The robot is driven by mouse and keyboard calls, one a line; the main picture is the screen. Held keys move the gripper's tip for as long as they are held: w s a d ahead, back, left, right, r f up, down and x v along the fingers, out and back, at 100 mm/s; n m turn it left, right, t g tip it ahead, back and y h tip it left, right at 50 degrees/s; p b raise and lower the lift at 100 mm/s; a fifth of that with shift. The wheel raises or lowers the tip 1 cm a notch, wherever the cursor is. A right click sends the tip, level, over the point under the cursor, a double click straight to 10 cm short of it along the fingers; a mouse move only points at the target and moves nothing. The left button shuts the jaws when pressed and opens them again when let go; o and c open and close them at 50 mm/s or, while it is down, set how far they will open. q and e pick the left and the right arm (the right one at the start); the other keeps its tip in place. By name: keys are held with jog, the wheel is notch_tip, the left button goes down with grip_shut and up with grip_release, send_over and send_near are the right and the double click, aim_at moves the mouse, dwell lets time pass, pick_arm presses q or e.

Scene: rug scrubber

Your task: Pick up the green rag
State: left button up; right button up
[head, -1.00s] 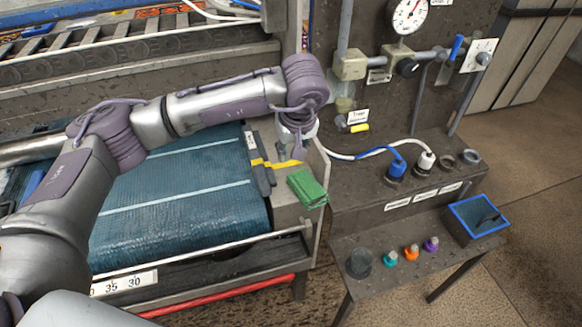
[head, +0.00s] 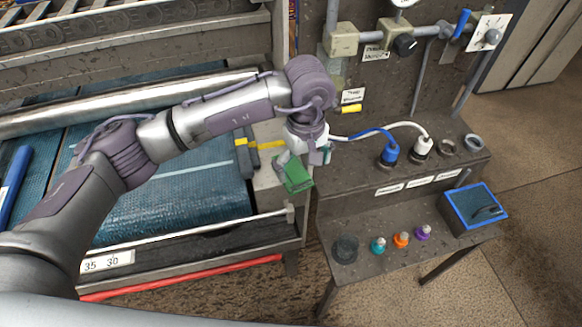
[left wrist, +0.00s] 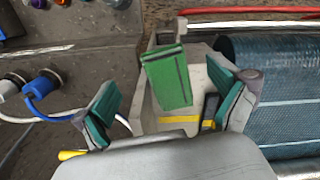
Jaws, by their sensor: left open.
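The green rag (head: 298,178) lies on the grey ledge (head: 268,183) at the right end of the blue belt. It also shows in the left wrist view (left wrist: 168,80), as a folded green rectangle with a dark line near one long side. My left gripper (head: 304,160) points down just above the rag and hides part of it in the head view. In the left wrist view my left gripper (left wrist: 165,98) is open. Its two green-padded fingers stand apart on either side of the rag, with gaps to it. My right gripper is not in view.
A blue and a white hose connector (head: 389,152) stand right of the ledge, with hoses reaching towards my gripper. A low table holds a black cup (head: 345,249), several coloured caps and a blue-edged tray (head: 452,208). A metal rail (head: 200,240) edges the belt.

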aim_at(302, 184)
pick_arm(q)
jog(key=shift+f, duration=0.3)
jog(key=shift+s+f+p, duration=0.15)
jog(key=shift+f+p, duration=0.5)
jog(key=shift+f, duration=0.1)
notch_tip(302, 184, down, 3)
jog(key=shift+a+f+p, duration=0.1)
jog(key=shift+f+p, duration=0.1)
jog(key=shift+p, duration=0.35)
jog(key=shift+f, duration=0.15)
jog(key=c, duration=1.2)
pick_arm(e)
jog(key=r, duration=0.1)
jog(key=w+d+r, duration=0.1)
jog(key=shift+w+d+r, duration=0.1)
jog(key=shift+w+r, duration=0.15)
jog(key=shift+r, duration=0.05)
